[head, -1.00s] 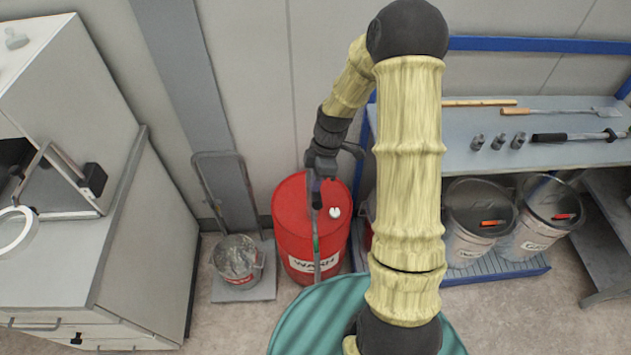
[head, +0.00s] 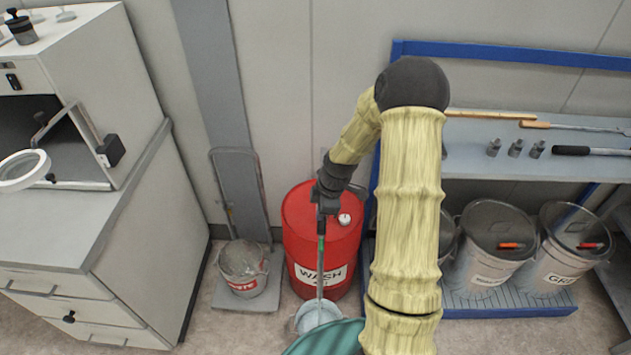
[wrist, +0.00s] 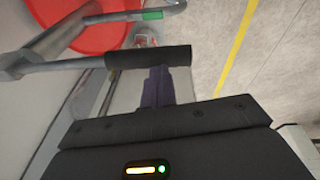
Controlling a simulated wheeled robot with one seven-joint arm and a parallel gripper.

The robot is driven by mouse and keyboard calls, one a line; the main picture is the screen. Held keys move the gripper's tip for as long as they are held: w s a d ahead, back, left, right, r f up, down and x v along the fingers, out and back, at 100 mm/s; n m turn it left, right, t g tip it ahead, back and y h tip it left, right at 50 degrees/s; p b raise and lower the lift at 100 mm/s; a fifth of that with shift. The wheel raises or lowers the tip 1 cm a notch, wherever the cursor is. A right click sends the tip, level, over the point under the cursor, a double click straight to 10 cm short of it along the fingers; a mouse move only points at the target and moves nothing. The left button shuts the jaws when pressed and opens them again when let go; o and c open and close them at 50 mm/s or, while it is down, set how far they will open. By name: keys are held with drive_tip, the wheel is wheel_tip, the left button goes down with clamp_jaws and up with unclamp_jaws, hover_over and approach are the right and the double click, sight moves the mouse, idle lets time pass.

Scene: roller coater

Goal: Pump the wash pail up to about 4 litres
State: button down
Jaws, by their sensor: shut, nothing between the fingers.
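The red wash drum (head: 320,245) stands against the wall, with a hand pump on top. A grey spout pipe with a green band (head: 321,243) runs down its front. The pale wash pail (head: 318,314) is on the floor below the spout, partly hidden by my teal base; its water level cannot be made out. My gripper (head: 328,205) is over the drum top by the pump. In the wrist view my shut fingers (wrist: 158,84) are empty and lie close to the pump handle's black grip (wrist: 148,57); whether they touch cannot be told.
A grey bucket (head: 243,268) stands on a trolley left of the drum. A white cabinet (head: 150,200) is further left. Lidded pails (head: 495,245) stand on a blue-edged rack at right, under a bench shelf with tools. Bare floor shows at the front left.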

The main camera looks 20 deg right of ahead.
sight(321, 222)
wheel_tip(321, 222, down, 4)
drive_tip(key=shift+s+r+b, duration=0.1)
drive_tip(key=shift+r+b, duration=0.15)
drive_tip(key=shift+b, duration=0.45)
drive_tip(key=shift+s+f, duration=0.35)
drive_tip(key=shift+f, duration=0.05)
drive_tip(key=shift+s, duration=0.1)
drive_tip(key=shift+a+r, duration=0.1)
drive_tip(key=shift+r, duration=0.3)
drive_tip(key=r+p, duration=0.3)
drive_tip(key=shift+w+a+r, duration=0.25)
drive_tip(key=shift+w+r, duration=0.05)
drive_tip(key=shift+r, duration=0.05)
drive_tip(key=s+r, duration=0.4)
drive_tip(key=r, duration=0.5)
drive_tip(key=shift+d+r+b, duration=0.15)
drive_tip(key=shift+r+b, duration=0.15)
drive_tip(key=shift+b, duration=0.05)
